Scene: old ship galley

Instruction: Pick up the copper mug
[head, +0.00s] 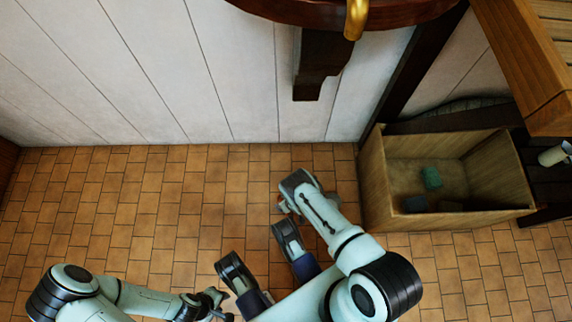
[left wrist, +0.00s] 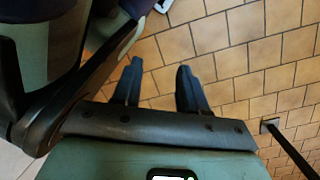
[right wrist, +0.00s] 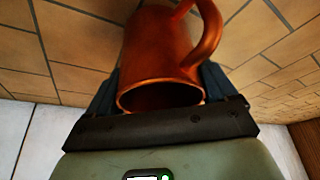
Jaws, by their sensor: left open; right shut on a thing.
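The copper mug (right wrist: 155,50) fills the middle of the right wrist view, its handle at the upper right and a round edge facing the gripper. My right gripper (right wrist: 158,88) is shut on the mug, with a finger at each side of it. In the head view, my right arm hides nearly all of the mug. My left gripper (head: 217,302) is at the lower part of the head view, away from the mug. In the left wrist view its two fingers (left wrist: 159,80) are apart, with only floor tiles between them.
A wooden crate (head: 376,185) stands on the floor to the right, holding a green block (head: 431,178) and dark blocks. A wooden table or bench (head: 530,60) is at the upper right. A dark red ledge (head: 290,10) juts from the white plank wall (head: 170,70). The tiled floor at left is clear.

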